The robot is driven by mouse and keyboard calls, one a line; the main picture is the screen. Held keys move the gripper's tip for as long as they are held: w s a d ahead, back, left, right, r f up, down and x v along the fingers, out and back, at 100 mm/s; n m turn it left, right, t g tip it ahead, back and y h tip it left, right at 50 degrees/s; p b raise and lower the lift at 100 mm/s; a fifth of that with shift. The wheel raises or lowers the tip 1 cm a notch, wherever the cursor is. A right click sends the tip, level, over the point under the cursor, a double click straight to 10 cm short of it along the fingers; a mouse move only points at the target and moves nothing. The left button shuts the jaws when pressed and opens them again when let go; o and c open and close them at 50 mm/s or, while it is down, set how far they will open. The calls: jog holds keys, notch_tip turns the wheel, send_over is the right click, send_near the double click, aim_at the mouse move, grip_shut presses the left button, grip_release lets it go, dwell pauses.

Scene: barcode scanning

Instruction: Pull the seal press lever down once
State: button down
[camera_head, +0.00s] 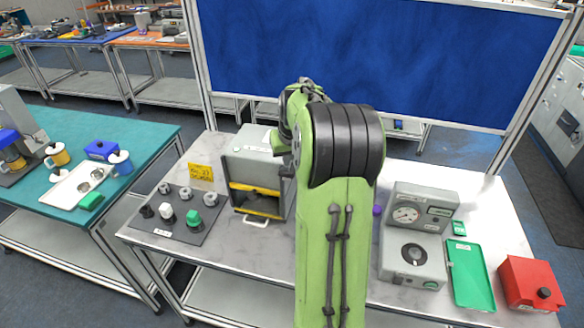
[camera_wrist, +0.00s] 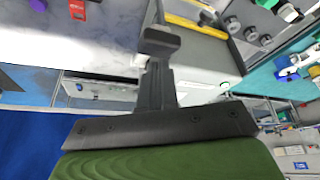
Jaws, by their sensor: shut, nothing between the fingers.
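No press lever can be made out clearly; my green arm covers the middle of the table. My gripper is hidden behind the arm in the head view. In the wrist view my gripper (camera_wrist: 160,42) is shut and empty, close to a grey body with a yellow edge (camera_wrist: 195,25). Whether it touches that body is unclear.
A dark board (camera_head: 178,222) with several knobs lies left of the machine. On the right are a gauge box (camera_head: 424,206), a dial box (camera_head: 412,262), a green tray (camera_head: 470,275) and a red box (camera_head: 530,282). A blue panel (camera_head: 440,60) stands behind.

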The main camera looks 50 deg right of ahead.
notch_tip(320, 180, down, 11)
jog(key=b, duration=0.9)
notch_tip(320, 180, up, 11)
jog(key=p, duration=0.8)
jog(key=shift+f, duration=0.1)
dwell(0.4)
notch_tip(320, 180, up, 4)
jog(key=p, duration=0.3)
jog(key=shift+p, duration=0.3)
